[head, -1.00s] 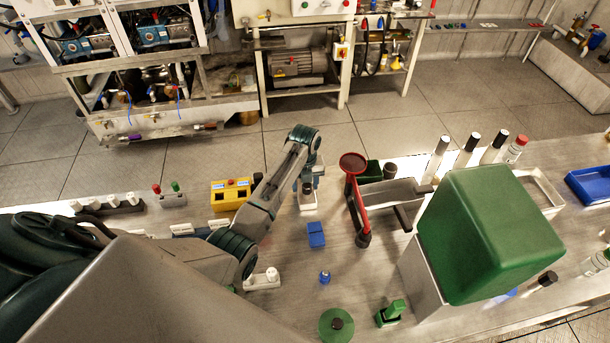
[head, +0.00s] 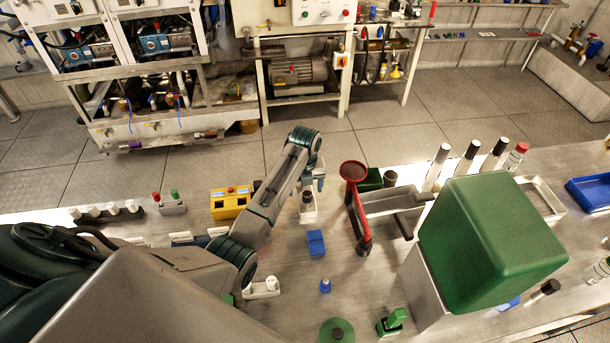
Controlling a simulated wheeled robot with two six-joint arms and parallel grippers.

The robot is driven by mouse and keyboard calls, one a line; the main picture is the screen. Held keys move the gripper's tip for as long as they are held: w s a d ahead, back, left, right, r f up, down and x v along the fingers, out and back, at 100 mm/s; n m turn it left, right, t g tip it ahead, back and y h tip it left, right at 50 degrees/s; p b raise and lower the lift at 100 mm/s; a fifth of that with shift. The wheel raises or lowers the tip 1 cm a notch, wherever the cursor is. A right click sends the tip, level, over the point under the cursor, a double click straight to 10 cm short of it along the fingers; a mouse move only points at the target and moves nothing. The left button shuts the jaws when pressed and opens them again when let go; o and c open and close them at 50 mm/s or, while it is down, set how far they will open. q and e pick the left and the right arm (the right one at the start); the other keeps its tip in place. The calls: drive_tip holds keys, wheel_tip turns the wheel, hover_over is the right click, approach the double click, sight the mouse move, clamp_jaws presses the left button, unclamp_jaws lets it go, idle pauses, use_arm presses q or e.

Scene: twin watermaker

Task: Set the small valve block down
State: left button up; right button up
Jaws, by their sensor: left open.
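My left gripper (head: 319,184) hangs over the back part of the bench at the end of my left arm. It is open, and its fingers are small and partly hidden by the wrist. A small white block with a dark round top (head: 308,208) stands on the bench just below and beside it. A small blue block (head: 316,243) lies on the bench in front of the white one, apart from the gripper. I cannot tell for certain which of these is the small valve block. My right gripper is not in view.
A red stand (head: 357,210) and a grey tray (head: 392,201) stand to the right. A large green box (head: 490,240) rises at the front right. A yellow box (head: 230,203) is to the left. A small blue knob (head: 325,286) and a green disc (head: 337,331) lie in front.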

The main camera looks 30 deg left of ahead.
use_arm(q)
wheel_tip(320, 180, up, 10)
drive_tip(key=b, duration=0.1)
drive_tip(key=shift+b, duration=0.3)
